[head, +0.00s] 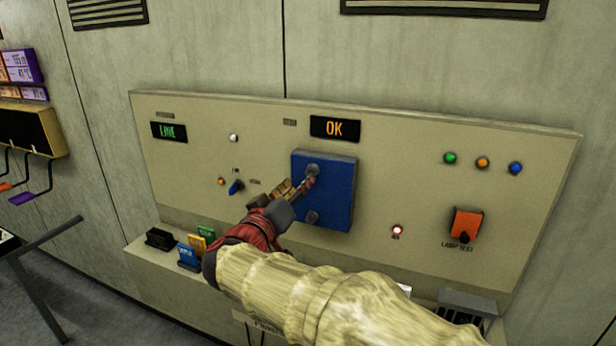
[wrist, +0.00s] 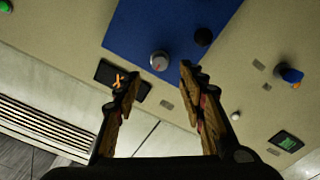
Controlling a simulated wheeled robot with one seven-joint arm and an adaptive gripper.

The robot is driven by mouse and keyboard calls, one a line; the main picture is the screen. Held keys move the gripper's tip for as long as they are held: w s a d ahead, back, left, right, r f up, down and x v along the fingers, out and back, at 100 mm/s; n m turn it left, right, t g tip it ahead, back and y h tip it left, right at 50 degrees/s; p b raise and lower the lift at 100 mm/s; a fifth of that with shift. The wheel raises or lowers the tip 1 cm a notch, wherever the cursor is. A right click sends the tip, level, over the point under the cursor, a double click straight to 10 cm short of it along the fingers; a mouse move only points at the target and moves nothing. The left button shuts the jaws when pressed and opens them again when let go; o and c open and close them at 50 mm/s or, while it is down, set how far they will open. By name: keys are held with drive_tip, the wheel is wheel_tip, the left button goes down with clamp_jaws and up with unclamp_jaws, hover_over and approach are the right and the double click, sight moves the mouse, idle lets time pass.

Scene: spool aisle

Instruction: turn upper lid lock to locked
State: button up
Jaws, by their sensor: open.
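A blue lid (head: 337,195) is mounted on the beige wall panel, with an upper lock knob (head: 313,169) and a lower lock knob (head: 311,217). In the wrist view the upper knob (wrist: 159,61) is round and grey with a small red mark, and the lower knob (wrist: 203,37) is dark. My gripper (head: 304,186) is in front of the lid's left part, close to the upper knob. In the wrist view my gripper (wrist: 160,76) is open and empty, with the upper knob just beyond and between its fingertips. I cannot tell whether they touch.
An OK display (head: 335,128) is above the lid and a LINE display (head: 169,131) is at left. A blue switch (head: 236,187) sits left of the lid. A lit red lamp (head: 397,230) and an orange lamp-test cover (head: 467,224) are at right. Small coloured blocks (head: 198,242) stand on the ledge below.

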sight(311, 172)
drive_tip(key=x, duration=0.6)
drive_tip(key=shift+w+d+b, duration=0.25)
drive_tip(key=shift+w+b, duration=0.1)
drive_tip(key=shift+b, duration=0.05)
drive_tip(key=shift+c, duration=0.8)
drive_tip(key=shift+f, duration=0.1)
clamp_jaws()
